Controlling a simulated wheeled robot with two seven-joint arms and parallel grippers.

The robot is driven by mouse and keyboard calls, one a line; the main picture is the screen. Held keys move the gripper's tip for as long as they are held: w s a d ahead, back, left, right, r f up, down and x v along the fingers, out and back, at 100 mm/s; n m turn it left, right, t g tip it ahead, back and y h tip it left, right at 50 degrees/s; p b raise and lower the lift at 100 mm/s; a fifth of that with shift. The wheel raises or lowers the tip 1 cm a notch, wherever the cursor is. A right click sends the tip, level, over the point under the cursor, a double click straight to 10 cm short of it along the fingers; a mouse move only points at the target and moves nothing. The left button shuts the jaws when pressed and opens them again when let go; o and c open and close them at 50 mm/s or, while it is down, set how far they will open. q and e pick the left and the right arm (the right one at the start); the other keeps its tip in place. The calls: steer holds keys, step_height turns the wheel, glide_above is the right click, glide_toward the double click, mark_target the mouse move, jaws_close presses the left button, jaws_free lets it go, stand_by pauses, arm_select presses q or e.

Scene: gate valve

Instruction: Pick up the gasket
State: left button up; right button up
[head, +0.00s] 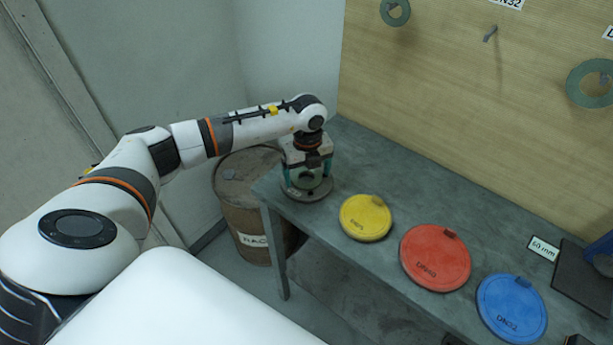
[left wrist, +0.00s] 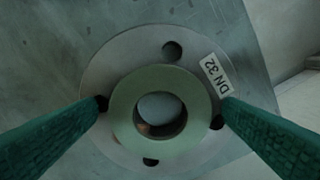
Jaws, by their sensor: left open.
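A pale green gasket ring (left wrist: 122,112) lies on a round grey flange (left wrist: 103,70) labelled DN 32, seen from above in the left wrist view. My left gripper (left wrist: 162,103) is open, its two green fingers on either side of the gasket with a gap at each side. The fingertips overlap the flange in the picture; whether they touch it I cannot tell. In the head view my left gripper (head: 306,178) points down over the flange (head: 296,194) at the table's left end and hides much of the gasket. My right gripper is not in view.
Yellow (head: 365,217), red (head: 435,258) and blue (head: 511,308) round lids lie along the grey table (head: 400,190). A wooden board (head: 480,110) behind holds hanging green rings (head: 590,84). A rusty drum (head: 232,205) stands by the table's left end.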

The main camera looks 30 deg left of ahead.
arm_select(q)
steer(key=c, duration=1.1)
steer(key=shift+o, duration=0.2)
steer(key=shift+r, duration=0.35)
step_height(320, 180, up, 10)
steer(key=b, duration=0.2)
steer(key=shift+f+b, duration=0.25)
steer(key=shift+b, duration=0.1)
